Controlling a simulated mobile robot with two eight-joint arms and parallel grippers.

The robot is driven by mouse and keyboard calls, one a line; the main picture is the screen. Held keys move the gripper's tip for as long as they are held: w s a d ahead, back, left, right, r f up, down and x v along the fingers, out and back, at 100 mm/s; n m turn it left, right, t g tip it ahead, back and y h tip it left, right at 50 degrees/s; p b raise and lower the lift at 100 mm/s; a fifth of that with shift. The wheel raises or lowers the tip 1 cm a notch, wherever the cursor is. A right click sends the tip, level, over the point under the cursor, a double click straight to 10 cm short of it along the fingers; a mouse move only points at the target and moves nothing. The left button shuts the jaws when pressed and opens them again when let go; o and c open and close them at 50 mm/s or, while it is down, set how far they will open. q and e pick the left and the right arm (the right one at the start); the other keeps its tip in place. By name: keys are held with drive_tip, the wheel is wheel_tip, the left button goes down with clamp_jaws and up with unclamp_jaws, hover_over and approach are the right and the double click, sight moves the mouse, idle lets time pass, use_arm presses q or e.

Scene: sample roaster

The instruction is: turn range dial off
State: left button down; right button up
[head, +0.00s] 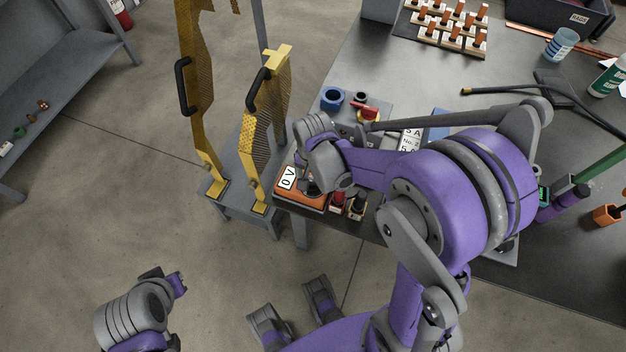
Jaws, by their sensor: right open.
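The orange meter (302,200) lies at the near left corner of the dark bench. Its white display (287,178) reads "0 V". My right gripper (312,186) is over the meter, pointing down beside the display, with its jaws open. The range dial is mostly hidden under this gripper and wrist, so I cannot tell its setting or whether the fingers touch it. My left gripper (176,282) is at the lower left, above the floor and away from the bench. Its jaws are too small to judge.
Red and black connectors (338,201) sit right of the meter. A blue ring (332,98) and a red-handled switch (366,111) lie behind it. Yellow mesh guards (262,130) stand close to the left. My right forearm covers the bench middle. Open floor lies at the left.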

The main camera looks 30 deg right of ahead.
drive_tip(key=shift+f, duration=0.1)
clamp_jaws()
idle(0.4)
drive_tip(key=shift+n, duration=0.3)
drive_tip(key=n+b, duration=0.1)
drive_tip(key=n, duration=0.4)
drive_tip(key=n+b, duration=0.1)
drive_tip(key=n, duration=0.5)
idle(0.5)
unclamp_jaws()
